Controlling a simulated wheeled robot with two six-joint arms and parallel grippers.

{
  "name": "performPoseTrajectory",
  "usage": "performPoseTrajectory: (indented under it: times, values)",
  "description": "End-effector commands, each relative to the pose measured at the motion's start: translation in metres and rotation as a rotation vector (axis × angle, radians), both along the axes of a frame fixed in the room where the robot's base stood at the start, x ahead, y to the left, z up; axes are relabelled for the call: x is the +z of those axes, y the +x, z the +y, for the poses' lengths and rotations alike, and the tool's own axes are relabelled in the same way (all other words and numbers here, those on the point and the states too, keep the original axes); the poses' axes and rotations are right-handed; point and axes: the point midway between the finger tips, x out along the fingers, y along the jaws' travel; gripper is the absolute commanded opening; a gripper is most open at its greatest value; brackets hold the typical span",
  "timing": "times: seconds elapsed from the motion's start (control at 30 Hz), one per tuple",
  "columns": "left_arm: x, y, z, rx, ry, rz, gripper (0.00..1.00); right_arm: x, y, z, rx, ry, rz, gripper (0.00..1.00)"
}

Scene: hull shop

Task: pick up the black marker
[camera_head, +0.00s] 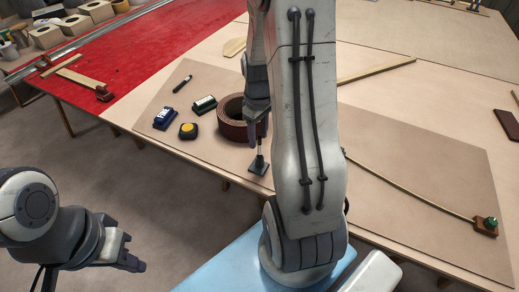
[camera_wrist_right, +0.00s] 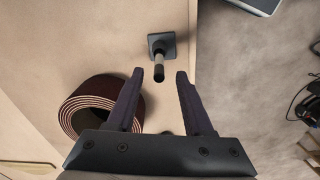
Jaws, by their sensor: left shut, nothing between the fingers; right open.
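The black marker (camera_head: 182,83) lies on the tan board at the left part of the table in the head view, apart from the things near it. I cannot make it out in the right wrist view. My right gripper (camera_head: 257,140) is open and points down beside the brown roll, to the right of the marker. In the right wrist view its fingers (camera_wrist_right: 159,72) are spread with nothing gripped, and a small upright post on a square dark base (camera_wrist_right: 160,40) shows beyond and between them. My left gripper (camera_head: 138,265) is shut and empty, low at the left, off the table.
Near the marker are a blue box (camera_head: 166,118), a dark green-and-white box (camera_head: 204,105), a yellow tape measure (camera_head: 188,131) and the brown roll (camera_head: 232,122). A red surface (camera_head: 110,60) adjoins at the left. A thin batten (camera_head: 410,185) lies at the right.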

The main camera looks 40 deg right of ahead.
Motion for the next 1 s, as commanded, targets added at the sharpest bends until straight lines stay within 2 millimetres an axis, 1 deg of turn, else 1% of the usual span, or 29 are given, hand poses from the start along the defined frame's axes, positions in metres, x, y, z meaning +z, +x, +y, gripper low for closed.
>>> performPoseTrajectory:
  times: [0.17, 0.3, 0.4, 0.5, 0.7, 0.73, 0.77, 0.8, 0.87, 1.0]
  values:
    - [0.002, 0.0, 0.0, 0.0, 0.0, 0.0, 0.0, -0.015, -0.002, 0.0, -0.001, 0.002, 0.005, 0.52]
    - [0.005, 0.0, 0.0, 0.0, 0.0, 0.0, 0.0, -0.037, -0.005, -0.002, -0.001, 0.003, 0.006, 0.52]
    - [0.004, 0.0, 0.0, 0.0, 0.0, 0.0, 0.0, -0.049, -0.004, -0.002, 0.0, 0.002, 0.002, 0.52]
    - [0.004, 0.0, 0.0, 0.0, 0.0, 0.0, 0.0, -0.055, -0.004, -0.002, 0.0, 0.001, 0.001, 0.52]
    - [0.004, 0.0, 0.0, 0.0, 0.0, 0.0, 0.0, -0.055, -0.003, -0.003, 0.0, 0.0, -0.001, 0.52]
    - [0.004, 0.0, 0.0, 0.0, 0.0, 0.0, 0.0, -0.055, -0.004, -0.003, 0.0, 0.0, -0.001, 0.48]
    - [0.004, 0.0, 0.0, 0.0, 0.0, 0.0, 0.0, -0.055, -0.004, -0.003, 0.0, 0.0, -0.001, 0.36]
    - [0.004, 0.0, 0.0, 0.0, 0.0, 0.0, 0.0, -0.055, -0.004, -0.003, 0.0, 0.0, -0.001, 0.21]
    - [0.004, 0.0, 0.0, 0.0, 0.0, 0.0, 0.0, -0.055, -0.004, -0.003, 0.0, 0.0, 0.0, 0.0]
    - [0.004, 0.0, 0.0, 0.0, 0.0, 0.0, 0.0, -0.055, -0.003, -0.003, 0.0, 0.0, -0.001, 0.0]
